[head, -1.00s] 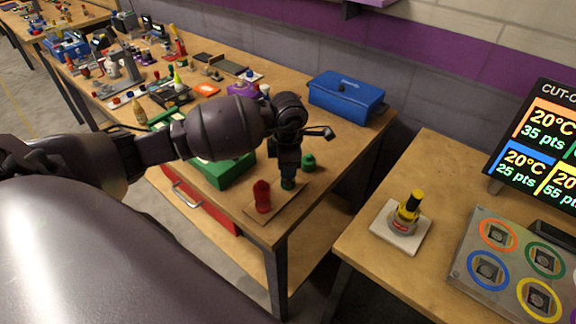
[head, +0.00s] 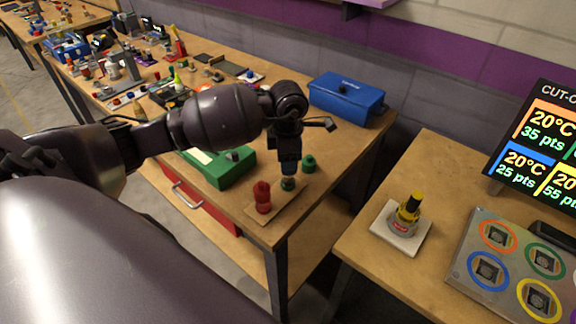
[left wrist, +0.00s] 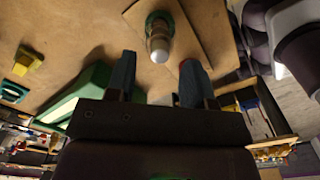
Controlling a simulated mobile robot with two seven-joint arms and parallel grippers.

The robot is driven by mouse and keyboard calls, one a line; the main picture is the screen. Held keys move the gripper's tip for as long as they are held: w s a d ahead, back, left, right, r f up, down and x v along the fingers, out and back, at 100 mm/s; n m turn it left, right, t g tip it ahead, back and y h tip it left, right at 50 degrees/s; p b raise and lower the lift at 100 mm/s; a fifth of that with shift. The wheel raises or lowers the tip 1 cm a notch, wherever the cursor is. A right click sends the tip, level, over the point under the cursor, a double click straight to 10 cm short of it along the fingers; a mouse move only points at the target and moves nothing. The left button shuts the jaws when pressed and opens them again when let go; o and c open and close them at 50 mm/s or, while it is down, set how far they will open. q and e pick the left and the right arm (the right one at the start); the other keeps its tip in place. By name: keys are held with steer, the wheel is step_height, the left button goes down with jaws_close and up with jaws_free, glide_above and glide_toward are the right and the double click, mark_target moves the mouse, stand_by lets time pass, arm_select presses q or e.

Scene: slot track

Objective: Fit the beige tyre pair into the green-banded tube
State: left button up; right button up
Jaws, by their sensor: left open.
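A green-banded piece (head: 288,184) stands upright on a thin wooden board (head: 292,205) at the near corner of the bench. In the left wrist view it is a green ring (left wrist: 155,20) with a pale beige, rounded-end cylinder (left wrist: 159,46) rising from it. I cannot tell whether that cylinder is the tyre pair or the tube. My left gripper (head: 290,172) is just above it in the head view. In the left wrist view the open fingers (left wrist: 155,72) stand apart, with the pale end beyond and between them and nothing gripped. My right gripper is not in view.
A red stacked piece (head: 263,198) stands left on the board. A green piece (head: 309,163) stands behind it. A green case (head: 222,170) and a blue toolbox (head: 346,97) are on the bench. A yellow-topped bottle (head: 409,209) stands on the right bench. A gap separates the benches.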

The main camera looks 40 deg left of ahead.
arm_select(q)
step_height(320, 180, up, 9)
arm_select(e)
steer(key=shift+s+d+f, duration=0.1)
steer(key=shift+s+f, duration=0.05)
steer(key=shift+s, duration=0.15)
arm_select(q)
steer(key=shift+r, duration=0.1)
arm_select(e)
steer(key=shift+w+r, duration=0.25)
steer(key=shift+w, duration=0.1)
